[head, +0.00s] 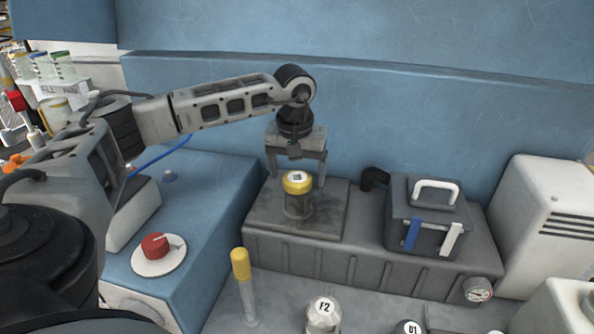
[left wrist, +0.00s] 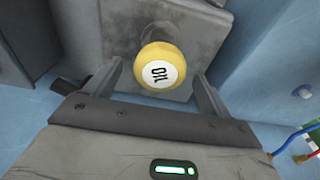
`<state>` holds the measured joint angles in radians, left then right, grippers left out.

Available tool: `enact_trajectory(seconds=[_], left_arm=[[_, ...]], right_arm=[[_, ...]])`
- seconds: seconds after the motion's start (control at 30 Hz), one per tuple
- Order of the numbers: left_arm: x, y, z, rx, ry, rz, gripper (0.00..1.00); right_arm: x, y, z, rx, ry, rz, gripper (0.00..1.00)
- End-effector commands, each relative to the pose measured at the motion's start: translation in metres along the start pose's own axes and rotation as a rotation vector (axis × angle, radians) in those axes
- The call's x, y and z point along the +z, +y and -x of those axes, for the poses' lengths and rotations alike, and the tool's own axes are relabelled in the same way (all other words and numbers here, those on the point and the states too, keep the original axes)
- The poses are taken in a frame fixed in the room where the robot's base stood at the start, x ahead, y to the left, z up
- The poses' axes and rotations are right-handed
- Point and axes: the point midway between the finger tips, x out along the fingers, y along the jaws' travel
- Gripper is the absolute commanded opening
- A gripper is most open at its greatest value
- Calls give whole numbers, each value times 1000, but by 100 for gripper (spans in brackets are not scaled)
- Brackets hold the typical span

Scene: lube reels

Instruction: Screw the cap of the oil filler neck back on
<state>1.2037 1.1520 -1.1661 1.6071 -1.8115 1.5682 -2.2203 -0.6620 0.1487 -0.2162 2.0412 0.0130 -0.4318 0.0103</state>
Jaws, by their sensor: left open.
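The oil filler neck (head: 298,206) stands upright on a dark square plate on the grey tank. A yellow cap (head: 297,187) with a white top label sits on top of the neck. My left gripper (head: 296,178) points down above the neck, with one finger on each side of the cap. In the left wrist view its fingers (left wrist: 158,82) are spread wide, with gaps between them and the cap. My right gripper is not in view.
A dark box with a light handle (head: 429,225) stands right of the neck, beside a black elbow pipe (head: 374,178). A red knob (head: 156,245) is at left, a yellow-topped post (head: 241,265) in front. A blue wall (head: 400,110) rises close behind.

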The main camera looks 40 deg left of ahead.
Motion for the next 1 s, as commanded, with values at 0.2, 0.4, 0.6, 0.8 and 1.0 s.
enact_trajectory(seconds=[0.2, 0.4, 0.6, 0.8, 1.0], left_arm=[[0, 0, -4, -1, 0, -1, 82], [0, 0, -4, -1, -1, -1, 60], [0, 0, -3, -1, -1, -2, 34], [0, 0, -4, 13, -2, -112, 34], [0, 0, -3, 26, -1, -221, 34]], right_arm=[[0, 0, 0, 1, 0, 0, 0], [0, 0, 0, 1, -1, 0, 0], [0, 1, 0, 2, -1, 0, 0], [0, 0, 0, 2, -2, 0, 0], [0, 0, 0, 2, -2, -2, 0]])
